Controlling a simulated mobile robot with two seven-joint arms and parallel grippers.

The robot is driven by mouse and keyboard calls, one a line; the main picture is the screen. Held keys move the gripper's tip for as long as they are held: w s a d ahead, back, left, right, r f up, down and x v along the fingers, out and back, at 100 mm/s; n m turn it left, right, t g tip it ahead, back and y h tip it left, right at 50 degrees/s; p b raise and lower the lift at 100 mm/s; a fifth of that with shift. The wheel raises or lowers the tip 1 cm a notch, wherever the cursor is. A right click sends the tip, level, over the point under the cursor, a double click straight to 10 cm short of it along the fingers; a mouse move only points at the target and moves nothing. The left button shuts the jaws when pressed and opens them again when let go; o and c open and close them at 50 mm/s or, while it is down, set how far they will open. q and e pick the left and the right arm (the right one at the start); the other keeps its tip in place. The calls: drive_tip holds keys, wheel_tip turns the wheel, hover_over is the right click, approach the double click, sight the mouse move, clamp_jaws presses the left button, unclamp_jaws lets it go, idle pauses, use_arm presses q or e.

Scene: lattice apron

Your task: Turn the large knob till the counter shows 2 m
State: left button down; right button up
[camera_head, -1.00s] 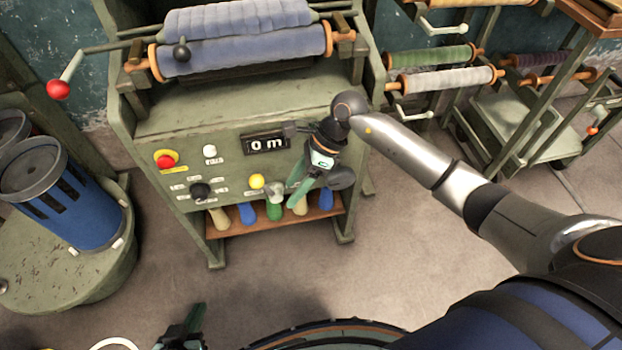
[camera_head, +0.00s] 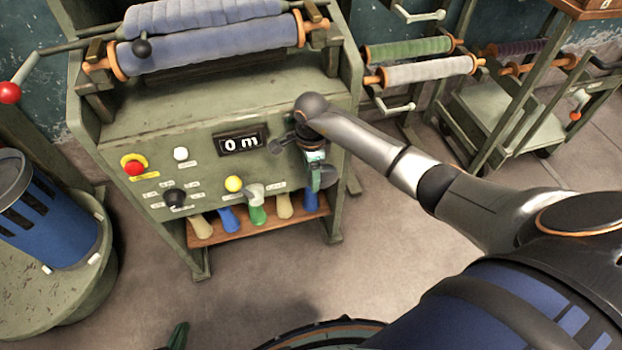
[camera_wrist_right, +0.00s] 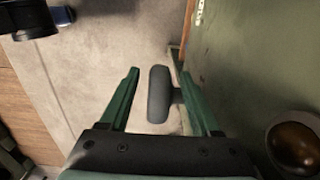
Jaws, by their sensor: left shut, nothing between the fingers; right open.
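The counter (camera_head: 241,143) on the green machine's front reads 0 m in the head view. The large knob (camera_head: 328,178) is dark grey and sits at the right of that panel, partly hidden by my right gripper (camera_head: 317,182). In the right wrist view the knob's bar (camera_wrist_right: 159,94) shows between the open fingers of my right gripper (camera_wrist_right: 162,78), with clear gaps on both sides. Its stem runs right to the green panel. I see no clear contact. My left gripper (camera_head: 178,336) is shut and empty, partly cut off at the bottom edge.
A shelf (camera_head: 205,239) with several coloured handles lies below. A blue canister (camera_head: 50,222) stands left.

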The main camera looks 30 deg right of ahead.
drive_tip(key=shift+f, duration=0.85)
clamp_jaws()
